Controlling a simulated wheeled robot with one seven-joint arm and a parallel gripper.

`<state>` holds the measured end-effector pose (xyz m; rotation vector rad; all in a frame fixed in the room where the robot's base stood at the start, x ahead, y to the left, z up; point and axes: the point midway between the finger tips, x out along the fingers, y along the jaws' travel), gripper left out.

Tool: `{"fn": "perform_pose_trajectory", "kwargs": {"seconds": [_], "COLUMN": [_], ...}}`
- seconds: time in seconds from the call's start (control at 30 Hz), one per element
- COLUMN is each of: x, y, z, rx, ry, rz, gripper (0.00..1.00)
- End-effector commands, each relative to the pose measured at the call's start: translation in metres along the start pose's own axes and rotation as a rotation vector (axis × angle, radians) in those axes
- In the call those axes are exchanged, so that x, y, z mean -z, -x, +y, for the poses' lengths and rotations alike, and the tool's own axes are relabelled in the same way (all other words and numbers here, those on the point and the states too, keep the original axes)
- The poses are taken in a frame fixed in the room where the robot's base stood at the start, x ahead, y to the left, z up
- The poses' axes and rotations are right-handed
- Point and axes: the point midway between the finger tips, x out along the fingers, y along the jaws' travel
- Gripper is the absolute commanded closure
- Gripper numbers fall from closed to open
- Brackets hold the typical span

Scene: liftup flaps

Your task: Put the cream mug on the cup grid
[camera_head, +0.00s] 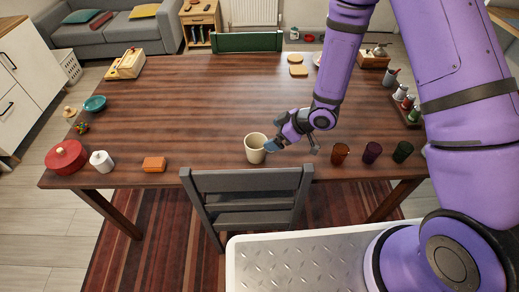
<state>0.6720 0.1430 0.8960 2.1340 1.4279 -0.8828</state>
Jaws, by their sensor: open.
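The cream mug (254,154) stands upright on the wooden table near its front edge, behind the grey chair. My gripper (273,146) is open, with its blue tip at the right side of the mug's rim. I cannot tell whether the tip touches the mug or whether a finger is inside it. I cannot make out a cup grid in this view.
An orange block (154,164), white cup (102,161) and red pot (66,157) sit at front left. The grey chair (246,190) stands in front. The table's middle is clear.

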Motion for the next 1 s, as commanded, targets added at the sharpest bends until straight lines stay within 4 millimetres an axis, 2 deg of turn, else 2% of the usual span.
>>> {"fn": "perform_pose_trajectory", "kwargs": {"seconds": [0.2, 0.47, 0.7, 0.83, 1.0], "x": [-0.001, -0.002, -0.006, -0.006, -0.006], "y": [-0.032, -0.049, -0.081, -0.090, -0.092], "z": [-0.001, -0.001, -0.003, -0.003, -0.002], "rx": [0.002, 0.001, 0.001, 0.000, -0.001], "ry": [0.002, 0.001, 0.003, 0.002, 0.001], "rz": [-0.002, -0.003, -0.003, -0.003, -0.002], "gripper": [0.00, 0.00, 0.00, 0.00, 0.00]}}
